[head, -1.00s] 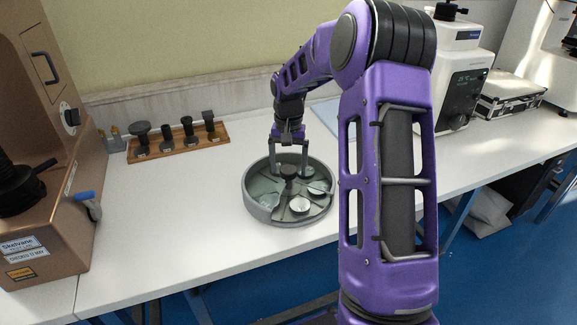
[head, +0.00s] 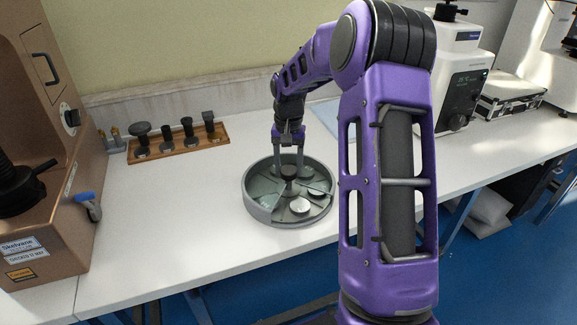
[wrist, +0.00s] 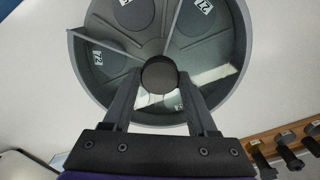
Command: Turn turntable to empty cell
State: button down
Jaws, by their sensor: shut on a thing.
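The turntable (head: 250,204) is a round grey tray on the white bench, split into cells by thin dividers, with a dark knob (head: 289,172) at its centre. A pale round disc (head: 300,206) lies in a front cell. A darker disc sits in the cell to its right. My gripper (head: 289,170) reaches down from above, with its fingers shut on the knob. The wrist view shows the knob (wrist: 160,76) between the fingertips. Small number labels mark several cells, but not all are clear. The fingers and mount hide the cells nearest the wrist camera.
A wooden rack (head: 180,146) with several dark holders stands at the back left. A brown tester (head: 35,240) fills the left side. A white instrument (head: 455,75) and a silver case (head: 512,95) stand at right. Bench around the turntable is clear.

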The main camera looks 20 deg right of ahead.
jog(key=shift+m, duration=0.6)
jog(key=shift+w+r+m+p, duration=0.1)
jog(key=shift+m+p, duration=0.65)
jog(key=shift+m, duration=1.65)
jog(key=shift+m+p, duration=0.85)
jog(key=shift+m, duration=2.15)
jog(key=shift+c, duration=1)
grip_release()
